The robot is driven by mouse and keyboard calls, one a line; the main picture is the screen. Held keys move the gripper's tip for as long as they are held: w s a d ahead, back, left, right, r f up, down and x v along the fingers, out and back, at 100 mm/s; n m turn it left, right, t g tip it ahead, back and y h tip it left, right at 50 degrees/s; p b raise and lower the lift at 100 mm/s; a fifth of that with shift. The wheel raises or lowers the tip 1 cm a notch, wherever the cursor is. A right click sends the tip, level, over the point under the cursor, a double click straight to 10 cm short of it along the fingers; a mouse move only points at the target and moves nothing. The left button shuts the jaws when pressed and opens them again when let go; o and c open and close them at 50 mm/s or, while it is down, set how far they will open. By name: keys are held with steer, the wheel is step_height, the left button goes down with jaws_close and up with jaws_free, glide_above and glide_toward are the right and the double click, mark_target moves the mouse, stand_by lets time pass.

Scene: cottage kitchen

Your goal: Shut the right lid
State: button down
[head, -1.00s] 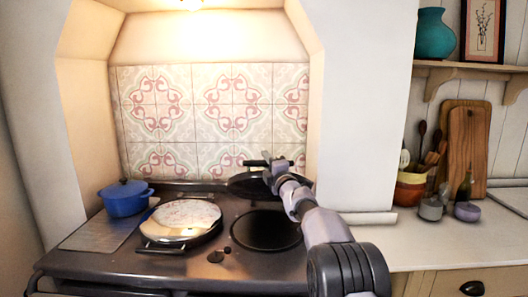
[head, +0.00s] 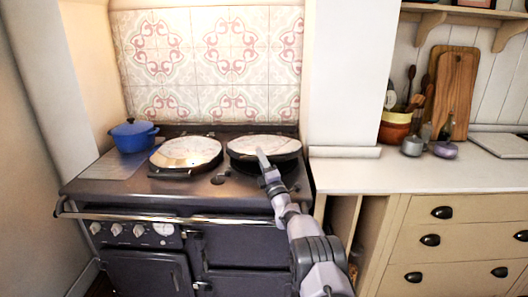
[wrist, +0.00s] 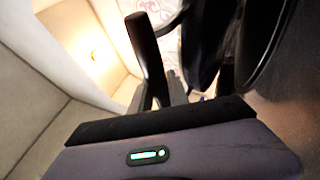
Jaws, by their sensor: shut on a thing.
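The right lid (head: 264,144) is a round lid with a shiny top and dark rim on the range cooker. It is tilted partway down, with its front edge above the dark right hotplate and a dark gap beneath. My gripper (head: 263,158) is at the lid's front edge, shut on its handle; the handle itself is mostly hidden by the gripper. In the wrist view, the lid's dark edge (wrist: 228,45) shows close to the gripper fingers. The left lid (head: 187,152) lies flat over its hotplate.
A blue pot (head: 134,136) stands at the cooker's back left. The towel rail (head: 150,214) runs along the cooker's front. A white counter (head: 400,173) to the right holds a utensil pot (head: 395,127), small jars and cutting boards (head: 455,95). A tiled wall stands behind.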

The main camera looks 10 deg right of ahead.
steer(key=shift+f, duration=0.2)
steer(key=c, duration=1.3)
jaws_free()
steer(key=shift+s, duration=0.15)
steer(key=p+v, duration=0.5)
steer(key=v, duration=1.1)
steer(key=shift+s, duration=0.35)
steer(key=shift+s+d+f, duration=0.1)
steer(key=shift+s+f, duration=0.15)
steer(key=shift+s, duration=0.1)
steer(key=shift+c, duration=0.3)
